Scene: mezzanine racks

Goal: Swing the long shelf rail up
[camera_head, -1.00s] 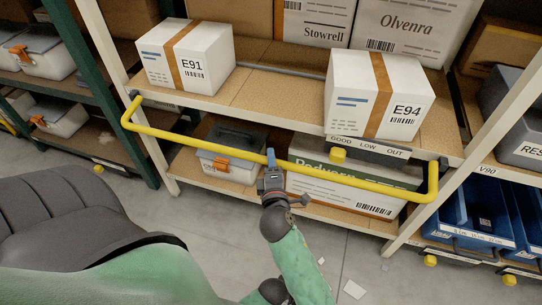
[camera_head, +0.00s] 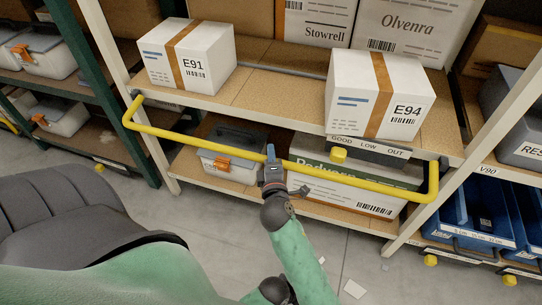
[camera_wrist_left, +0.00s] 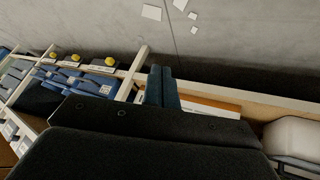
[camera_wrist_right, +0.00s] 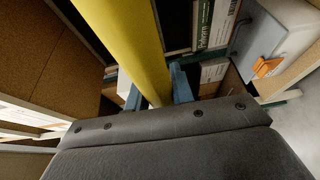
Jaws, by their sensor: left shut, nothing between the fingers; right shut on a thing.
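The long yellow shelf rail (camera_head: 200,141) is a U-shaped bar with its ends at the two pale rack posts. It stands out in front of the shelf, its long front bar a little below the shelf edge. My right gripper (camera_head: 271,156) is shut on the front bar near its middle. In the right wrist view the rail (camera_wrist_right: 125,45) runs between the blue fingers (camera_wrist_right: 157,88). My left gripper (camera_wrist_left: 163,86) is shut and empty in the left wrist view, with pale floor and rack parts beyond it. It does not show in the head view.
Carton E91 (camera_head: 188,58) and carton E94 (camera_head: 375,95) stand on the shelf (camera_head: 270,88) behind the rail. Below are a grey toolbox (camera_head: 232,150) and a large white-green carton (camera_head: 345,190). Blue bins (camera_head: 475,220) are at right. The floor in front is clear except for paper scraps.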

